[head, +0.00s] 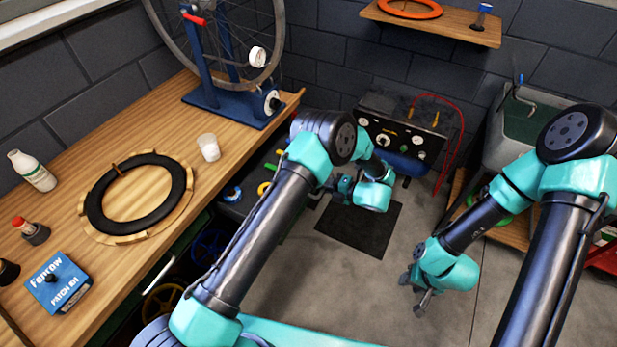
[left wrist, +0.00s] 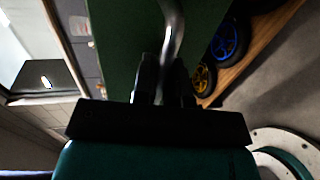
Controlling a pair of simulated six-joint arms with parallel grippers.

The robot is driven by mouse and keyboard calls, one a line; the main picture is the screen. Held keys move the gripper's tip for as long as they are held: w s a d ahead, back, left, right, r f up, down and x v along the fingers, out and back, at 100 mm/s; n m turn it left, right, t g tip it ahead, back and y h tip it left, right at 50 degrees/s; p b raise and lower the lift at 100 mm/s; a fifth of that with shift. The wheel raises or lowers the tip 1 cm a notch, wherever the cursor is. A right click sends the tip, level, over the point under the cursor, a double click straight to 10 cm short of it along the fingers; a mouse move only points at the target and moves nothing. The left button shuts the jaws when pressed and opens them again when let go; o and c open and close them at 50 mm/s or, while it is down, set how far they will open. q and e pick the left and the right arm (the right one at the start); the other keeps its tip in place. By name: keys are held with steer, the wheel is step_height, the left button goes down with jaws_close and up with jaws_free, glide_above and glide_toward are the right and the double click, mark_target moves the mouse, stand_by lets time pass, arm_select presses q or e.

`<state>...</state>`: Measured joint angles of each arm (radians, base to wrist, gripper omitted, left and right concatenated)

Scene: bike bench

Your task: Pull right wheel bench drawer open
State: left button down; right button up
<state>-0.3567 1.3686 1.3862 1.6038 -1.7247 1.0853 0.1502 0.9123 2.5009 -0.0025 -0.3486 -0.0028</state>
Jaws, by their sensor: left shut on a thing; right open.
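The wheel bench (head: 130,125) runs along the left in the head view. Below its top, a dark drawer (head: 232,208) holding coloured rings stands out past the edge, partly hidden by my left arm. My left gripper (head: 343,187) is at the arm's far end, in front of the bench's right end. In the left wrist view, my left gripper (left wrist: 160,85) is shut on a curved metal handle (left wrist: 173,28) in front of a dark green panel (left wrist: 118,40). My right gripper (head: 418,292) is open and empty above the floor, away from the bench.
A wheel stand (head: 235,105), a black tyre (head: 100,215), a white cup (head: 208,147) and a blue patch kit box (head: 58,285) are on the bench top. A machine with gauges (head: 400,130) stands by the back wall, behind a dark floor mat (head: 370,235). A sink (head: 530,125) is at right.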

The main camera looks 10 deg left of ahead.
arm_select(q)
steer(key=shift+f+v, duration=0.15)
steer(key=shift+v, duration=0.6)
steer(key=shift+f+v, duration=0.15)
steer(key=shift+v, duration=0.6)
steer(key=shift+d, duration=0.1)
steer(key=c, duration=1.2)
jaws_free()
steer(key=v, duration=1.7)
steer(key=shift+d, duration=0.2)
steer(key=shift+a, duration=0.1)
steer(key=x, duration=1.6)
